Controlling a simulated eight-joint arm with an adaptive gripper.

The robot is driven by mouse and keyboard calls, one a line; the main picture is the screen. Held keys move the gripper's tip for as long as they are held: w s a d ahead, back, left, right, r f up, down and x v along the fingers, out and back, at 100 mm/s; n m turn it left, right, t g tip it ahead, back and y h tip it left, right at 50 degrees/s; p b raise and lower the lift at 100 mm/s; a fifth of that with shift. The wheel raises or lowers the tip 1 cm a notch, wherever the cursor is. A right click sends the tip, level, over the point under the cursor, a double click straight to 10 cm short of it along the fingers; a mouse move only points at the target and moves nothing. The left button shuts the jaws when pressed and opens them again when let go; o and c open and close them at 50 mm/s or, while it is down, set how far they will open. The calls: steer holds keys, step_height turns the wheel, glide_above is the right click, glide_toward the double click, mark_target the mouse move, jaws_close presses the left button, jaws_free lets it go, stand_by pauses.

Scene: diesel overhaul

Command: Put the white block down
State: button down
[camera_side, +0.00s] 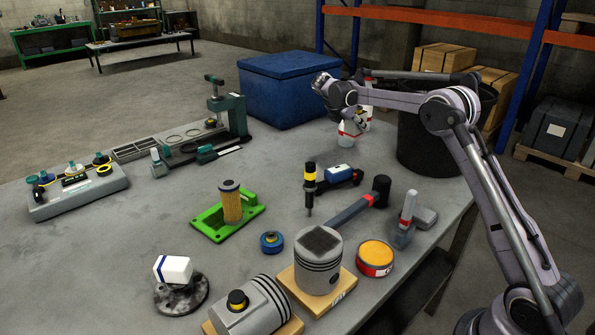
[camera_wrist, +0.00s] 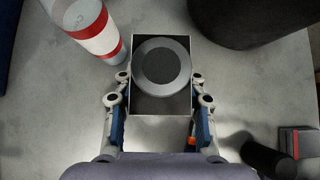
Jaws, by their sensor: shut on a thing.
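My gripper (camera_side: 357,117) is at the back right of the bench, in front of the black bin. In the wrist view its two fingers (camera_wrist: 161,88) are on either side of a dark-faced block (camera_wrist: 141,104) with thin pale edges and a round grey disc on its face. The block's sides are hidden there, and I cannot tell its height above the bench. In the side view a white block (camera_side: 173,269) with a blue edge rests tilted on a mottled grey disc (camera_side: 180,299) at the front left, far from my gripper.
A red-and-white container (camera_wrist: 93,27) stands close beside the held block. The black bin (camera_side: 430,130) and blue crate (camera_side: 290,90) stand near. A hammer (camera_side: 350,208), pistons (camera_side: 318,260), a green bracket (camera_side: 205,222) and tools crowd the middle. Bare bench lies at left.

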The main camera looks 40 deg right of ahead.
steer(key=shift+f, duration=4.65)
steer(key=shift+f, duration=0.15)
steer(key=c, duration=0.8)
jaws_free()
steer(key=shift+o, duration=0.2)
